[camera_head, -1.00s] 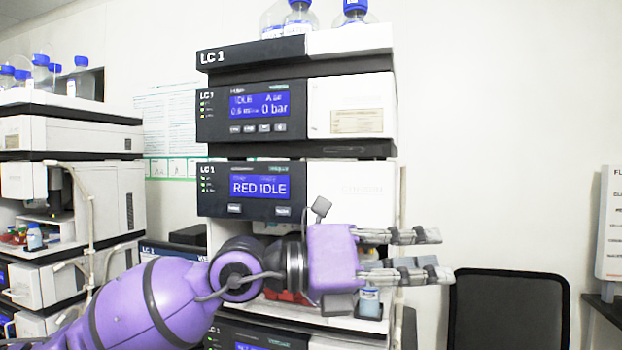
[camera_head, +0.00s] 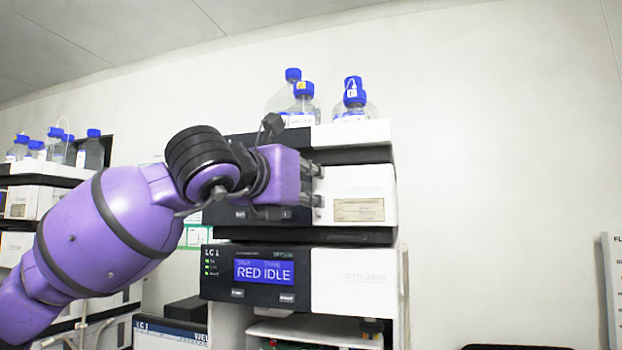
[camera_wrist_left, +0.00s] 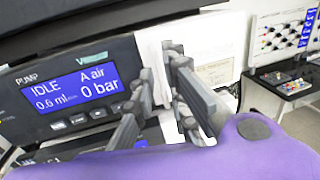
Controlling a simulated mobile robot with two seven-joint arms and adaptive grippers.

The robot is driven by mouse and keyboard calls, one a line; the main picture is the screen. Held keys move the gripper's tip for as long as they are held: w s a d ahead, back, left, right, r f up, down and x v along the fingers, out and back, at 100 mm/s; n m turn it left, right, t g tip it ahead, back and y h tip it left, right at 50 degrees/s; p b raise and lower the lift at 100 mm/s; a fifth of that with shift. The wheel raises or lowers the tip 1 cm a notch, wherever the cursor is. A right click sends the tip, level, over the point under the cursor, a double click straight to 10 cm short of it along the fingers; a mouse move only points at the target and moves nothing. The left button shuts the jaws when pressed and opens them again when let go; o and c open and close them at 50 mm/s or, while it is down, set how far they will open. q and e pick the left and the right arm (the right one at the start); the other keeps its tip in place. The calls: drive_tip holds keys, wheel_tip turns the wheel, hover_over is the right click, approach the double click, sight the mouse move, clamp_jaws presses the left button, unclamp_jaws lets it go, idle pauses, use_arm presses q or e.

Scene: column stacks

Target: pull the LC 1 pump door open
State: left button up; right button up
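The LC 1 pump is the module with the blue display (camera_wrist_left: 70,92), which reads IDLE and 0 bar in the left wrist view. Its door is the white front panel (camera_head: 375,190) with a beige label, right of the display, and it looks closed. My left gripper (camera_head: 318,186) is at the door's left edge, with its fingers apart, one above the other. My arm hides the pump display in the head view.
Below is a module (camera_head: 262,272) reading RED IDLE. Bottles with blue caps (camera_head: 303,100) stand on top of the stack. Another instrument stack (camera_head: 40,200) stands at the left. A table with a board (camera_wrist_left: 285,80) shows in the wrist view.

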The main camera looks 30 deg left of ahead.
use_arm(q)
drive_tip(key=shift+w, duration=1.15)
clamp_jaws()
drive_tip(key=shift+a+f, duration=0.1)
drive_tip(key=shift+f, duration=0.05)
